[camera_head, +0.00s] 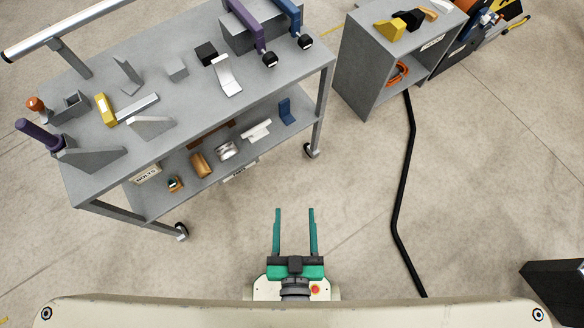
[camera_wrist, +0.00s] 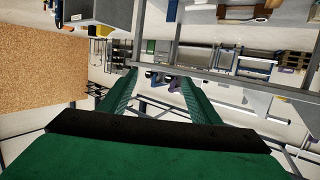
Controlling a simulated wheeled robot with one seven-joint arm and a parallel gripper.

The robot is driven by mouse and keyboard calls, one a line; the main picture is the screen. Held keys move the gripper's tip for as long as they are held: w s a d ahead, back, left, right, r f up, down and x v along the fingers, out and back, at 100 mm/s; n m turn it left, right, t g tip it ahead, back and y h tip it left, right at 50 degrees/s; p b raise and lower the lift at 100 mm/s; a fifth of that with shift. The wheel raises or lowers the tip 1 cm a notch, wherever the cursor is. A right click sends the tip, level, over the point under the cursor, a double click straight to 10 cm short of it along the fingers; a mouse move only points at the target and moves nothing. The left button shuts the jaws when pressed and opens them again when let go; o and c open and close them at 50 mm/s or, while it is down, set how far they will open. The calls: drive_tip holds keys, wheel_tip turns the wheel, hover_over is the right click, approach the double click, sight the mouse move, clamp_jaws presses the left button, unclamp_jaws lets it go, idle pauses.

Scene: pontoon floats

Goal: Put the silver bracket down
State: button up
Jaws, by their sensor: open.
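A bent, shiny silver piece that looks like the silver bracket (camera_head: 227,77) lies on the top of the grey cart (camera_head: 185,110), in the head view. It sits in front of a grey block (camera_head: 250,35) and beside a small black cube (camera_head: 206,53). My gripper (camera_head: 294,212) has two long green fingers, spread apart with nothing between them. It is over the bare floor, below and right of the cart in the picture, well away from the silver piece. In the wrist view my gripper (camera_wrist: 158,80) also shows its fingers apart and empty. I cannot make out the silver piece there.
The cart's lower shelf (camera_head: 185,190) holds several small parts. Purple and blue clamps (camera_head: 245,22) stand at the top's far end. A grey cabinet (camera_head: 375,65) is at the right. A black cable (camera_head: 405,190) crosses the floor.

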drive_tip(key=shift+s+a+r, duration=0.15)
drive_tip(key=shift+s+r, duration=0.2)
drive_tip(key=shift+s, duration=0.3)
drive_tip(key=shift+s+a+r, duration=0.1)
drive_tip(key=shift+s+r, duration=0.3)
drive_tip(key=shift+s, duration=0.3)
drive_tip(key=shift+s+a+r, duration=0.15)
drive_tip(key=shift+s+r, duration=0.2)
drive_tip(key=shift+s, duration=0.3)
drive_tip(key=shift+o, duration=0.5)
